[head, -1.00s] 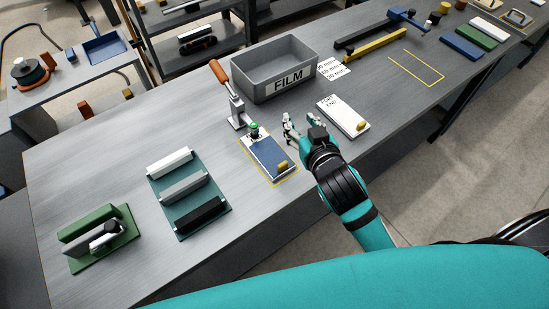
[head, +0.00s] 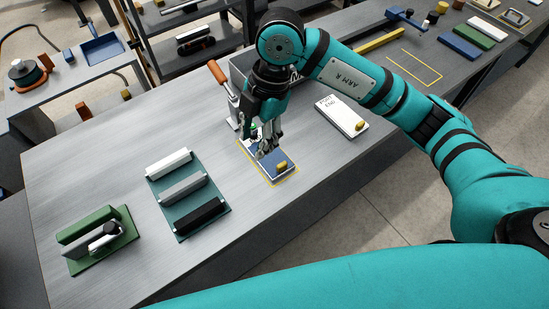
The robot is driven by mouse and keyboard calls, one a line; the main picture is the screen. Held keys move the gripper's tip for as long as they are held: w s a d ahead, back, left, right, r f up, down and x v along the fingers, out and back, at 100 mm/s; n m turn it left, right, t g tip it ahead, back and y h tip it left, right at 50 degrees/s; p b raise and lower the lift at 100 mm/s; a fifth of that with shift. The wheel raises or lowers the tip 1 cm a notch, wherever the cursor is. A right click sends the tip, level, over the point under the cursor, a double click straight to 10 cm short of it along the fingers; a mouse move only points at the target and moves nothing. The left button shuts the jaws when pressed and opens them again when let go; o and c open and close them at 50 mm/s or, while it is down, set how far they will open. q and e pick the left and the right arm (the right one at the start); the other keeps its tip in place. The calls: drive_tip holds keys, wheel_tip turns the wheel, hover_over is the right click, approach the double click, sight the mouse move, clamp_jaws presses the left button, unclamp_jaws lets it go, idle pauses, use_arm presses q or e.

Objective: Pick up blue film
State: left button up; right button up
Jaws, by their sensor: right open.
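The blue film (head: 275,168) lies on a white block inside a yellow outline on the grey table. A small yellow piece (head: 282,167) sits at its lower right end. My right gripper (head: 261,152) points down over the upper left part of the film, its jaws open. The fingers and arm hide that part of the film and much of the clamp there. I cannot tell whether the fingertips touch the film. My left gripper is not in view.
A clamp with an orange handle (head: 216,72) stands just behind the film. The grey film bin (head: 238,80) is mostly hidden by my arm. A white block (head: 342,116) lies to the right. A teal rack with bars (head: 214,222) stands left; bare table lies between.

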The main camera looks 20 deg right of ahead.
drive_tip(key=w+d+m+h, duration=0.2)
drive_tip(key=d+h, duration=0.1)
drive_tip(key=d, duration=0.3)
drive_tip(key=p, duration=0.2)
hover_over(279, 166)
drive_tip(key=shift+t, duration=0.4)
wheel_tip(279, 166, down, 11)
drive_tip(key=shift+a+r, duration=0.1)
drive_tip(key=shift+r, duration=0.1)
drive_tip(key=shift+f, duration=0.25)
wheel_tip(279, 166, down, 4)
drive_tip(key=shift+p, duration=1.05)
drive_tip(key=shift+f, duration=0.7)
drive_tip(key=c, duration=0.8)
